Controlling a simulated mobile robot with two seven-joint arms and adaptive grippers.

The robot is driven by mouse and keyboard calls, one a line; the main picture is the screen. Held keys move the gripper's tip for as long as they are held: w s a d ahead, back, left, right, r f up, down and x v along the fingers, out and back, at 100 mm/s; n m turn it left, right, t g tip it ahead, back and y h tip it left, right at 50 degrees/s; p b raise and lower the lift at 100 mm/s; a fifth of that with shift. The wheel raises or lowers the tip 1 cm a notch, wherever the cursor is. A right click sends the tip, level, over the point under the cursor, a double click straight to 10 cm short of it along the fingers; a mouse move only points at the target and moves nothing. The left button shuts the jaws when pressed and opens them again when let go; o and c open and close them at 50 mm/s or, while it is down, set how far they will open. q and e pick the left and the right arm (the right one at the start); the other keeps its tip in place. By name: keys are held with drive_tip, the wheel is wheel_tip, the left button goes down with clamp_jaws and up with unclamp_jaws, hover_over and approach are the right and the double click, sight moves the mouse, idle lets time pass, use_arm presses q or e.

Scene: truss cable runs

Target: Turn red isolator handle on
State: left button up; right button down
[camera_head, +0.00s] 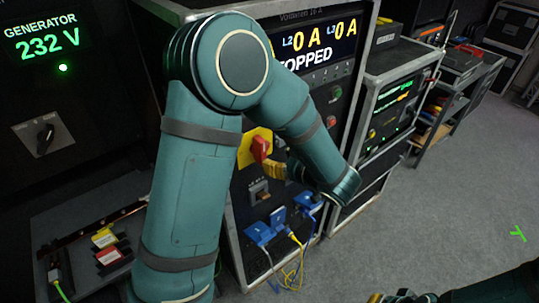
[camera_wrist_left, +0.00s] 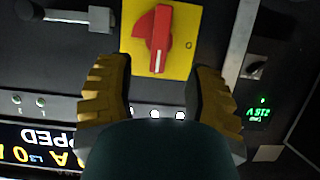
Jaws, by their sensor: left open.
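The red isolator handle (camera_head: 261,147) is on a yellow plate (camera_head: 243,154) on the front of the rack marked STOPPED, partly hidden by my left arm. In the left wrist view the red handle (camera_wrist_left: 158,40) lies upright in the picture, with an O mark to its right on the yellow plate (camera_wrist_left: 185,62). My left gripper (camera_head: 277,168) is close to the handle. The left wrist view shows the left gripper (camera_wrist_left: 158,70) open and empty, its yellow fingers apart below and to either side of the handle. My right gripper (camera_head: 393,297) is cut off at the bottom edge.
Blue connectors (camera_head: 280,222) with cables stick out below the handle. A generator panel (camera_head: 75,75) with a black rotary knob (camera_head: 45,139) stands at left. A second rack (camera_head: 385,110) stands to the right. Grey floor (camera_head: 440,220) is open at right.

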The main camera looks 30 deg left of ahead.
use_arm(q)
drive_tip(key=v, duration=0.4)
idle(0.4)
